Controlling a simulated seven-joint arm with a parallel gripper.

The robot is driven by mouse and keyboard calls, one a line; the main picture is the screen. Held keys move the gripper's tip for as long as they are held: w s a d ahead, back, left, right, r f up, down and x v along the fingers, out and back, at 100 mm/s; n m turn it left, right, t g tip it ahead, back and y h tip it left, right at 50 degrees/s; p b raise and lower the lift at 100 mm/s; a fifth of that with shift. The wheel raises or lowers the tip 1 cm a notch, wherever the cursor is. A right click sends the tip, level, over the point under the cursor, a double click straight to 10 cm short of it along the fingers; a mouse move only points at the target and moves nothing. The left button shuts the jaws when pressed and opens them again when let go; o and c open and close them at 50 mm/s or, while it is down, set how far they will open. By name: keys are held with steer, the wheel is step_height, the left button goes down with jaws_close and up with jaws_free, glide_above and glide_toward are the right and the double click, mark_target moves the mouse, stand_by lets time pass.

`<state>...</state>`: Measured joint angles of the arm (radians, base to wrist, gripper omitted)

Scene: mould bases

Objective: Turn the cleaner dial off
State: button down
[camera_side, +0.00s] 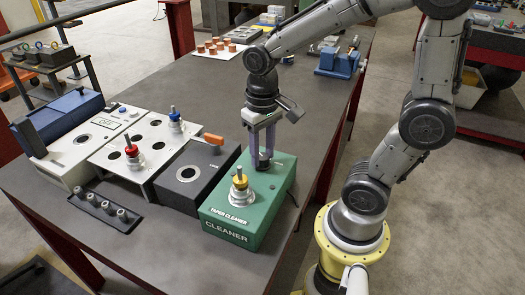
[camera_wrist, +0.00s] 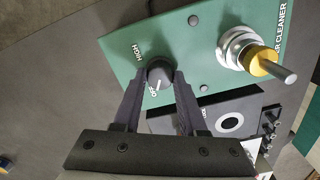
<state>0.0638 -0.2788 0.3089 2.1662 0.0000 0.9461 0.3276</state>
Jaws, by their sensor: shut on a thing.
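The taper cleaner is a green box (camera_side: 240,205) at the right end of the row of units in the side view. It also fills the upper middle of the wrist view (camera_wrist: 200,55). Its black dial (camera_wrist: 159,72) sits between the labels HIGH and OFF, with a white mark on its lower side near the OFF label. The mark's exact direction is hard to tell. My gripper (camera_side: 263,158) points down over the box's back part, its fingers shut on the dial from both sides. In the side view the fingers partly hide the dial.
A yellow-ringed metal taper holder (camera_side: 240,192) stands on the cleaner's front part. A white panel (camera_side: 125,165) carries red and blue holders.

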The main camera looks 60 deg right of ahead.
mark_target(262, 156)
steer(key=shift+c, duration=2.3)
jaws_free()
step_height(262, 156, up, 14)
